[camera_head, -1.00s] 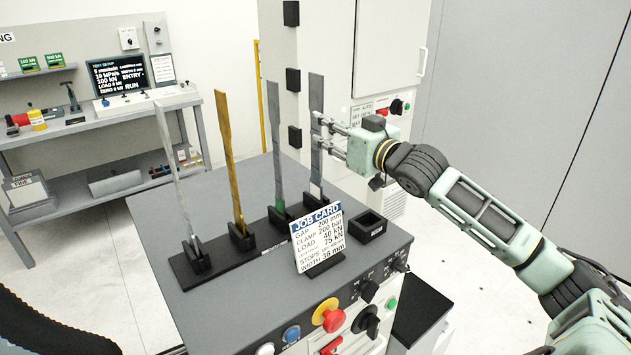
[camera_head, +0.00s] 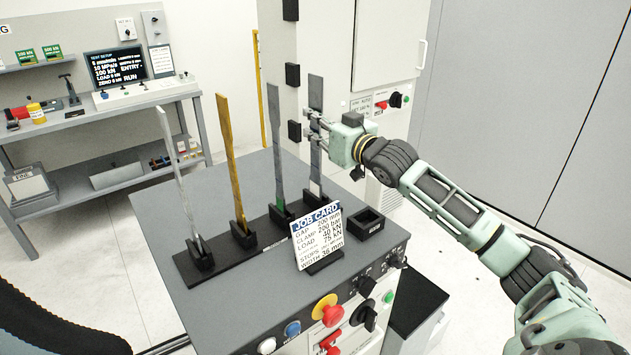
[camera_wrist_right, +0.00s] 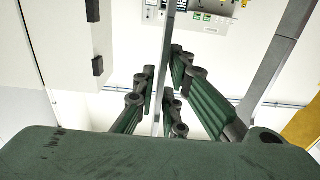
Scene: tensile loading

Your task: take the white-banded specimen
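Four flat metal specimens stand upright in a black rack (camera_head: 222,262) on the grey cabinet top. The rightmost, a grey bar (camera_head: 316,92), shows a pale patch low down near its holder; I take it as the white-banded one. My right gripper (camera_head: 314,132) is at its upper half, reaching in from the right. In the right wrist view the bar (camera_wrist_right: 159,75) appears as a thin upright strip between the open fingers (camera_wrist_right: 160,100), with small gaps on the sides. Its foot is partly hidden behind the job card. My left gripper is not in view.
Beside it stand a green-banded specimen (camera_head: 275,140), a yellowish one (camera_head: 230,160) and a silver one (camera_head: 175,170). A job card (camera_head: 318,238) and a small black box (camera_head: 369,222) are in front. A tall white machine cabinet (camera_head: 330,50) stands behind.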

